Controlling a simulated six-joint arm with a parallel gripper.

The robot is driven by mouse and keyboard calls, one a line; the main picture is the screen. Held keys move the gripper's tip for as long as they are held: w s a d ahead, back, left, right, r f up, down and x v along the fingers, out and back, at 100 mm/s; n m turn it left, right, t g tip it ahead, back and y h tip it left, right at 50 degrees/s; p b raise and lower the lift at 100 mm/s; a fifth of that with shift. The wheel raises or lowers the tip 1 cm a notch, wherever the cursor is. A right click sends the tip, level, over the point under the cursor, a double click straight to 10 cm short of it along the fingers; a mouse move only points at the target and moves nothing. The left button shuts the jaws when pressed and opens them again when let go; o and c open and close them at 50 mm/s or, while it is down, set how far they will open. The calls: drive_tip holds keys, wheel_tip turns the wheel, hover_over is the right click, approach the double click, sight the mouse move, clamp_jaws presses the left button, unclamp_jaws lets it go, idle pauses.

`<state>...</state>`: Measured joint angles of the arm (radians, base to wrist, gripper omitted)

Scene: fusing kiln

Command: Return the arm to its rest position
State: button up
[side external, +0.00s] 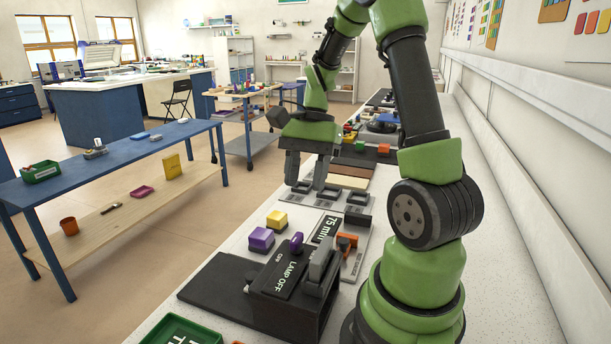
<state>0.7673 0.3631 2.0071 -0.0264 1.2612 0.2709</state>
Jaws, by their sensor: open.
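My gripper (306,183) hangs from my green and black arm over the white workbench, pointing down. Its two grey fingers are apart, with nothing seen between them. The fingertips are above or close to a row of dark grey slots or pads on a light plate (325,199); I cannot tell whether they touch it. My arm is bent, with the forearm reaching away from the camera along the bench.
A black box marked "LAMP OFF" (290,283) stands in front, with a purple block (261,239) and a yellow block (277,221) behind it. An orange piece (347,241) lies near my arm. A green tray (180,332) is at the front. A wall ledge runs along the right.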

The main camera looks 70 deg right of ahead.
idle(0.3)
drive_tip(key=s+a+r+n+t+h, duration=0.1)
drive_tip(key=s+a+r+n+t, duration=0.1)
drive_tip(key=a+r+n, duration=0.3)
drive_tip(key=s+a+r+n+t+h, duration=0.1)
drive_tip(key=s+a+r+n+t, duration=0.2)
drive_tip(key=a+n, duration=0.6)
wheel_tip(320, 180, up, 3)
drive_tip(key=shift+s+a+t+h, duration=0.25)
drive_tip(key=shift+a+t, duration=0.4)
drive_tip(key=shift+t, duration=0.45)
